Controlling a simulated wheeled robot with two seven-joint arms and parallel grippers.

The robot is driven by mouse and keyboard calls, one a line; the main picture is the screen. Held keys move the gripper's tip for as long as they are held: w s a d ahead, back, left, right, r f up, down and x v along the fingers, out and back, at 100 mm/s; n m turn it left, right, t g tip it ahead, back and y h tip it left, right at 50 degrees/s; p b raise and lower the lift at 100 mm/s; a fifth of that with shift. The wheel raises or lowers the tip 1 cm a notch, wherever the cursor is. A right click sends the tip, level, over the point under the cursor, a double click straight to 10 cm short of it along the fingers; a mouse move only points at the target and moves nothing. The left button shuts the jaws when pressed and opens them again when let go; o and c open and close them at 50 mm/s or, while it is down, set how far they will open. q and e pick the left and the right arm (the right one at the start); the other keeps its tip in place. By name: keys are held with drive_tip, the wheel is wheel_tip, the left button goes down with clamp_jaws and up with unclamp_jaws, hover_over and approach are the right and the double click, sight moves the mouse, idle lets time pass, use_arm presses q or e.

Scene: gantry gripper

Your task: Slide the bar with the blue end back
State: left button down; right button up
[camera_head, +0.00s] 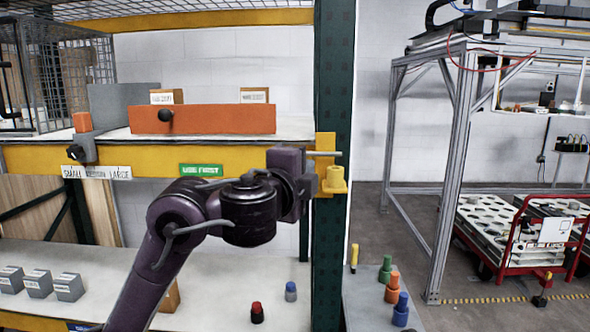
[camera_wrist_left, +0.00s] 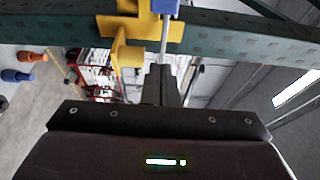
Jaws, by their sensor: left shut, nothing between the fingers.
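A yellow bracket (camera_head: 325,168) is fixed to the green post, and a thin grey bar (camera_head: 326,153) runs sideways through its upper part. In the left wrist view the bar (camera_wrist_left: 165,32) passes through the yellow bracket (camera_wrist_left: 125,27), with its blue end (camera_wrist_left: 165,6) at the top edge. The blue end does not show in the head view, where my gripper and arm cover that side. My left gripper (camera_head: 311,184) is at the post, just left of the bracket. In the wrist view its fingers (camera_wrist_left: 161,72) are shut and empty, in line with the bar; contact is unclear.
The green post (camera_head: 335,80) and yellow shelf beam (camera_head: 225,158) stand close around my left arm. An orange drawer front (camera_head: 205,119) is on the shelf above. Several coloured pegs (camera_head: 391,288) stand on the lower right table.

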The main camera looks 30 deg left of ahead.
use_arm(q)
drive_tip(key=w+a+p, duration=0.1)
drive_tip(key=w+a, duration=0.3)
drive_tip(key=shift+w+a, duration=0.25)
drive_tip(key=shift+d, duration=0.1)
idle(0.3)
drive_tip(key=a, duration=0.1)
drive_tip(key=s+a, duration=0.1)
drive_tip(key=a, duration=0.1)
drive_tip(key=s+a, duration=0.1)
drive_tip(key=shift+s+a, duration=0.1)
drive_tip(key=shift+a, duration=0.15)
drive_tip(key=shift+b, duration=0.3)
